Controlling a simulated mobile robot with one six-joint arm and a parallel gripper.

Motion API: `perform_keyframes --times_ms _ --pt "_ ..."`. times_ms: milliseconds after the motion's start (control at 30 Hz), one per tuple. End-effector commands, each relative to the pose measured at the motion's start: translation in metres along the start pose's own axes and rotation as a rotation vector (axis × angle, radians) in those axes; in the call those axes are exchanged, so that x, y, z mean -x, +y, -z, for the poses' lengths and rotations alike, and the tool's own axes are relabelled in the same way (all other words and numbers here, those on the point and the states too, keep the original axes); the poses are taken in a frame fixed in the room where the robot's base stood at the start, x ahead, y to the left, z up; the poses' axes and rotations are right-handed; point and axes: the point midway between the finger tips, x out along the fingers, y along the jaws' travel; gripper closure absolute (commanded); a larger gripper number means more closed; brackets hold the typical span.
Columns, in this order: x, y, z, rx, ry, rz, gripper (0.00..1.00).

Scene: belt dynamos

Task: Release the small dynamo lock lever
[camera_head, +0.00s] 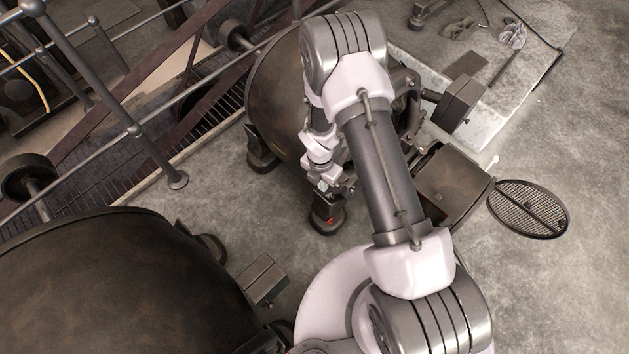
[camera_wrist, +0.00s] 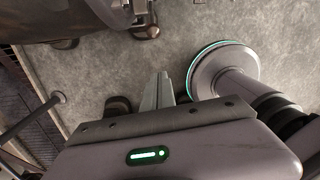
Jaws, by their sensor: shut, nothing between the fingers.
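A dark, rounded dynamo housing (camera_head: 278,105) stands behind my arm in the head view. Its underside edge (camera_wrist: 60,18) shows at the top left of the wrist view. My gripper (camera_head: 323,186) is beside the housing's near side. In the wrist view its fingers (camera_wrist: 163,84) are shut together and empty, over bare floor. A small red part (camera_head: 329,221) shows on the dynamo's front foot, below my gripper. I cannot make out the lock lever for certain; my arm covers much of that side.
A second dark housing (camera_head: 95,285) fills the lower left. A railing (camera_head: 135,130) runs along the left. A brown box (camera_head: 455,185) and a round grate (camera_head: 528,208) lie to the right. Concrete floor (camera_head: 575,130) is clear at far right.

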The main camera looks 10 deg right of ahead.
Motion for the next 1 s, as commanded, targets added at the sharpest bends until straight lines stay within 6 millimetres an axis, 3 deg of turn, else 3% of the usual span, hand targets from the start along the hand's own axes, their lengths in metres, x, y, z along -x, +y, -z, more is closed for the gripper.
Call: perform_keyframes --times_ms 367,467,867,1000 --pt "-0.007 -0.001 0.002 0.015 0.003 0.003 1.0" --pt "-0.02 -0.001 0.002 0.014 0.003 0.004 1.0" --pt "-0.109 -0.002 0.002 0.012 0.004 0.004 1.0" --pt "-0.097 -0.001 -0.021 0.008 0.001 0.001 1.0"
